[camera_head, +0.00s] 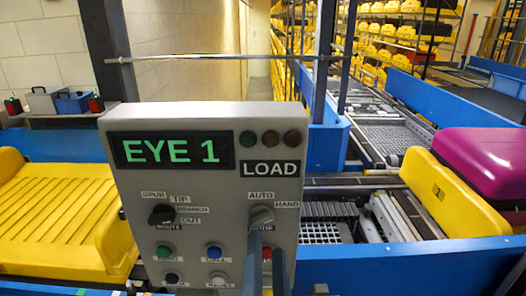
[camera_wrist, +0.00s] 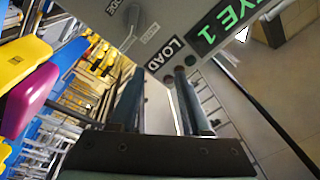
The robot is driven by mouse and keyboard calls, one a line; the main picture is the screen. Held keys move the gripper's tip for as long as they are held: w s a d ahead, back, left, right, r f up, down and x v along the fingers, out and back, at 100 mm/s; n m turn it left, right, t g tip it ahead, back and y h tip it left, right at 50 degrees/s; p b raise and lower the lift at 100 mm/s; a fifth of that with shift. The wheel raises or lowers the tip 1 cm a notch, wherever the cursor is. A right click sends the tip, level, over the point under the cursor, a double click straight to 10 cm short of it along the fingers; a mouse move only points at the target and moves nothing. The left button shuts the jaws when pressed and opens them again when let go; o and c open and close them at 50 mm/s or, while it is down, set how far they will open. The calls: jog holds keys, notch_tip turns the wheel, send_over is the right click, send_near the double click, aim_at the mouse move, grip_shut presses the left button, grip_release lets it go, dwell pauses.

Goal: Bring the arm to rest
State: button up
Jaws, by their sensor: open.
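My gripper (camera_head: 266,250) is in front of the lower right part of a grey control panel (camera_head: 225,190), below the AUTO/HAND knob (camera_head: 261,216). Its two blue-grey fingers stand apart with nothing between them. They partly hide a red button (camera_head: 266,254). In the wrist view my gripper (camera_wrist: 158,75) is open, with the tilted panel (camera_wrist: 150,30) and its LOAD label beyond the fingertips. I cannot tell whether a fingertip touches the panel. The panel's display (camera_head: 172,150) reads EYE 1 in green.
A yellow tray (camera_head: 55,225) lies at the left. Conveyor tracks (camera_head: 390,130) with blue side walls run behind the panel. A metal bar (camera_head: 200,57) crosses above it.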

jog(key=s+r+n+t+b, duration=0.1)
jog(key=r+n+t, duration=0.3)
jog(key=r, duration=0.8)
jog(key=s+r+n+t+b, duration=0.2)
jog(key=r+n, duration=0.4)
jog(key=r, duration=0.7)
jog(key=shift+s+a+t+b, duration=0.15)
jog(key=shift+a+t+b, duration=0.1)
jog(key=shift+t+b, duration=0.75)
